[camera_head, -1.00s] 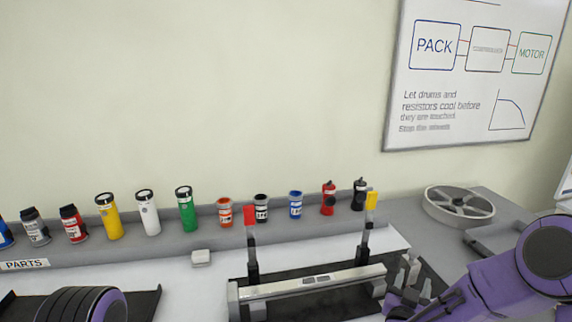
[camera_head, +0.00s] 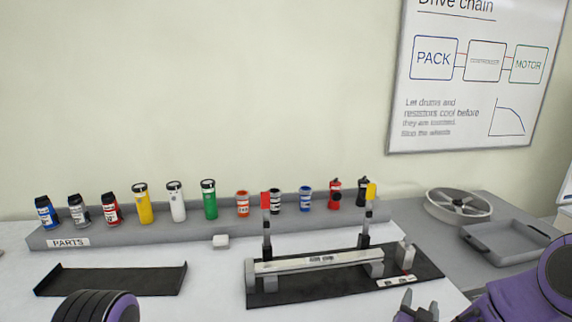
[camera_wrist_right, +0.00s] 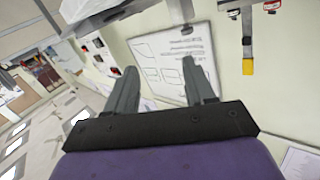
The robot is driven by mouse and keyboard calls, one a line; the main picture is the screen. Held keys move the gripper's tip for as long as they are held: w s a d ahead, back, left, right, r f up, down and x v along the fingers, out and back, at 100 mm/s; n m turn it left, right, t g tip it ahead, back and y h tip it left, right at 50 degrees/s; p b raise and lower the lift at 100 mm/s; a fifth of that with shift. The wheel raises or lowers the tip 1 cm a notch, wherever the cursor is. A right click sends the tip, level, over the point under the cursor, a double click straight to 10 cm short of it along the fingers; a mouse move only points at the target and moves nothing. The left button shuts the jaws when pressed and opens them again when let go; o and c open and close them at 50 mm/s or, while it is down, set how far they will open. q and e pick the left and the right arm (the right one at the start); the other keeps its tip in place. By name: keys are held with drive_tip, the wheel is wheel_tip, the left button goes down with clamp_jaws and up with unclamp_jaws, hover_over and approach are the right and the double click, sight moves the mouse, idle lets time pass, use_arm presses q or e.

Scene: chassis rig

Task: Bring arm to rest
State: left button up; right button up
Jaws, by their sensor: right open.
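My right gripper (camera_head: 419,306) is at the lower right of the head view, in front of the black base of the chassis rig. Its purple arm comes in from the right edge. In the right wrist view its two grey fingers (camera_wrist_right: 162,95) stand apart with nothing between them. My left arm shows only as a dark ribbed and purple part at the bottom left; its gripper is out of the frame. The chassis rig (camera_head: 318,262) has a pale beam on a black base (camera_head: 330,290), with a red-tipped post (camera_head: 266,225) and a yellow-tipped post (camera_head: 369,215).
A grey parts rack (camera_head: 120,236) holds several coloured cylinders along the wall. A black tray (camera_head: 110,280) lies at the left. A spoked wheel (camera_head: 458,206) and a grey tray (camera_head: 508,243) are at the right. White table between is clear.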

drive_tip(key=s+a+f+g+y, duration=0.2)
drive_tip(key=s+f+g+y, duration=0.15)
drive_tip(key=s+f, duration=0.7)
drive_tip(key=s+a+f+g+y, duration=0.2)
drive_tip(key=s+f+g, duration=0.2)
drive_tip(key=s+f, duration=0.65)
drive_tip(key=s+d+f+n+g+b, duration=0.1)
drive_tip(key=s+f+g, duration=0.3)
drive_tip(key=s, duration=0.9)
drive_tip(key=shift+s+d+f+n, duration=0.15)
drive_tip(key=shift+d+f+n, duration=0.15)
drive_tip(key=shift+d+f, duration=0.3)
